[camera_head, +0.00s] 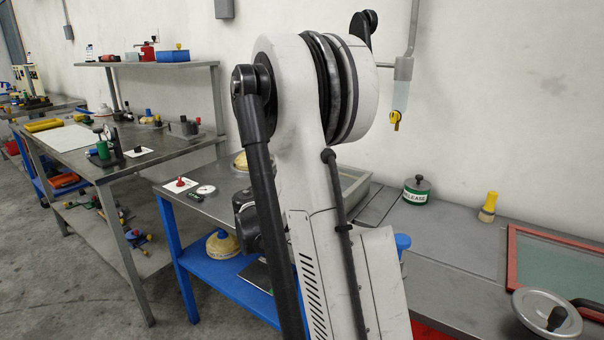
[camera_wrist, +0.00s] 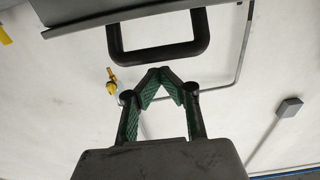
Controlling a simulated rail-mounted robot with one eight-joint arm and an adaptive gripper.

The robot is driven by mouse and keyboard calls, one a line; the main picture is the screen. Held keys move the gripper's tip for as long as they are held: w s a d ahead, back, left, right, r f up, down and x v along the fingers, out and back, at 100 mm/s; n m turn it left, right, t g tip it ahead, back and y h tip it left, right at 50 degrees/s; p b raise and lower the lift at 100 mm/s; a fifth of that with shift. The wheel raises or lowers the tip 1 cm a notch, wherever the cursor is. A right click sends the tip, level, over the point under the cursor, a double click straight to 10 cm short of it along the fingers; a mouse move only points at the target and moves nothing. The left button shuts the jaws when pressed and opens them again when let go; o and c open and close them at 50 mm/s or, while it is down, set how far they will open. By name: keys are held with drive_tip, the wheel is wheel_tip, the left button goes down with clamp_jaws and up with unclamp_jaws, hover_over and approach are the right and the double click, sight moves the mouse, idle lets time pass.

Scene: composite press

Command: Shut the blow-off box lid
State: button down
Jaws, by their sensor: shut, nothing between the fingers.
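A grey panel (camera_wrist: 130,12) with a dark loop handle (camera_wrist: 160,54) crosses the top of the wrist view. It looks like the blow-off box lid, but only its edge shows. My gripper (camera_wrist: 158,72) has green-lined fingers, shut with their tips together and nothing between them. The tips are just below the handle's bar in the picture; I cannot tell whether they touch it. In the head view my arm hides my gripper and most of the bench behind it. A grey framed box (camera_head: 354,188) shows partly behind the arm, perhaps the blow-off box; its lid cannot be made out there.
A wall pipe with a yellow valve (camera_head: 395,120) hangs above the bench; the valve also shows in the wrist view (camera_wrist: 112,76). A green RELEASE pot (camera_head: 417,191), a yellow brush (camera_head: 488,207), a red-framed panel (camera_head: 555,260) and a round metal lid (camera_head: 547,313) are at right.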

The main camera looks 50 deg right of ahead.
drive_tip(key=s+a+f+p, duration=0.1)
drive_tip(key=a+p, duration=0.1)
drive_tip(key=a, duration=0.7)
drive_tip(key=shift+a+f, duration=0.15)
drive_tip(key=shift+f, duration=0.25)
drive_tip(key=shift+s, duration=0.1)
